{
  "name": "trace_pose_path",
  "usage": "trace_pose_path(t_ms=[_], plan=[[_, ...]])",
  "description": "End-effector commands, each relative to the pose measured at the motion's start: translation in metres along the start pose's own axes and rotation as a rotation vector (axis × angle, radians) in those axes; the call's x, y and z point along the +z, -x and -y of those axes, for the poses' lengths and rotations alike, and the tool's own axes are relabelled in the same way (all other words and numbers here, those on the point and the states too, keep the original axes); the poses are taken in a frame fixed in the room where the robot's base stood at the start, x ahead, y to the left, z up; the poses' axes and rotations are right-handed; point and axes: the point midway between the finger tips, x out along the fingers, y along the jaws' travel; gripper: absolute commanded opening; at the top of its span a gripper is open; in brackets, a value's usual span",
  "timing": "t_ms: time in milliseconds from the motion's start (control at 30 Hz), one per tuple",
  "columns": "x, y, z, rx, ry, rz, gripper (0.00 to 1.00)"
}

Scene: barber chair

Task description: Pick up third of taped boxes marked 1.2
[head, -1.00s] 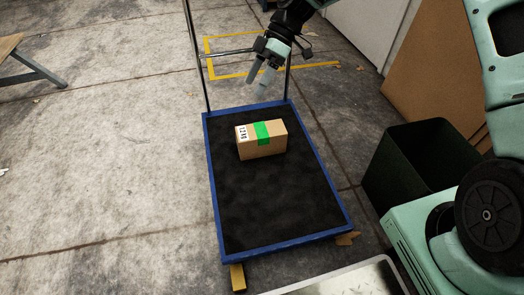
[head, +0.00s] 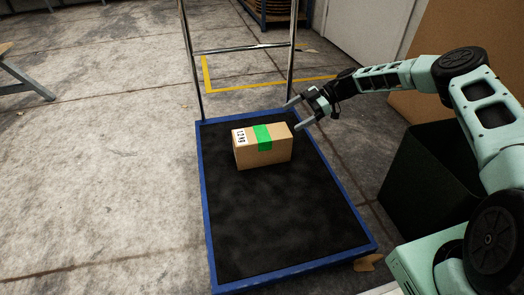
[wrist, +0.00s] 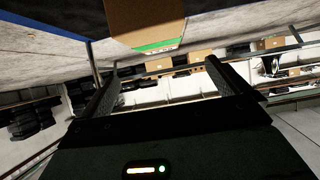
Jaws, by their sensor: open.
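A brown cardboard box (head: 247,156) with a band of green tape and a white label reading about "1.2 KG" on its left end lies on the dark deck of a blue-edged cart. My gripper (head: 293,115) is open and empty at the box's right end, its two fingers pointing left toward it. It looks close to the box, but I cannot tell the exact gap. In the wrist view, the box (wrist: 140,20) with its green tape shows at the top, beyond the open fingers (wrist: 161,64). Only one taped box is seen on the cart.
The cart deck (head: 270,225) is bare in front of the box. The cart's metal handle posts (head: 191,60) rise at the back. A dark open bin (head: 425,180) stands right of the cart. A shelf with boxes (wrist: 270,43) shows in the wrist view.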

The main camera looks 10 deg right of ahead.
Motion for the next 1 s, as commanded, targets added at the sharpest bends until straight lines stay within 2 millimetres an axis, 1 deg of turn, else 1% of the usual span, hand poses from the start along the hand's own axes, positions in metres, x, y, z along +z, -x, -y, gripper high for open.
trace_pose_path(t_ms=[33, 100, 200, 300, 467, 633, 833, 900, 1000], plan=[[0.004, -0.014, 0.000, -0.003, 0.002, 0.000, 1.00], [0.004, -0.029, 0.000, -0.003, 0.001, 0.001, 1.00], [0.004, -0.047, 0.000, -0.002, 0.001, 0.002, 1.00], [0.003, -0.060, 0.000, -0.001, 0.001, 0.001, 1.00], [0.001, -0.069, -0.001, 0.000, 0.000, 0.002, 1.00], [0.004, -0.079, -0.002, -0.001, 0.001, 0.002, 1.00], [0.009, -0.103, -0.005, -0.002, 0.000, 0.002, 1.00], [0.009, -0.113, -0.005, -0.003, 0.000, 0.001, 1.00], [0.007, -0.121, -0.005, -0.001, 0.000, 0.002, 1.00]])
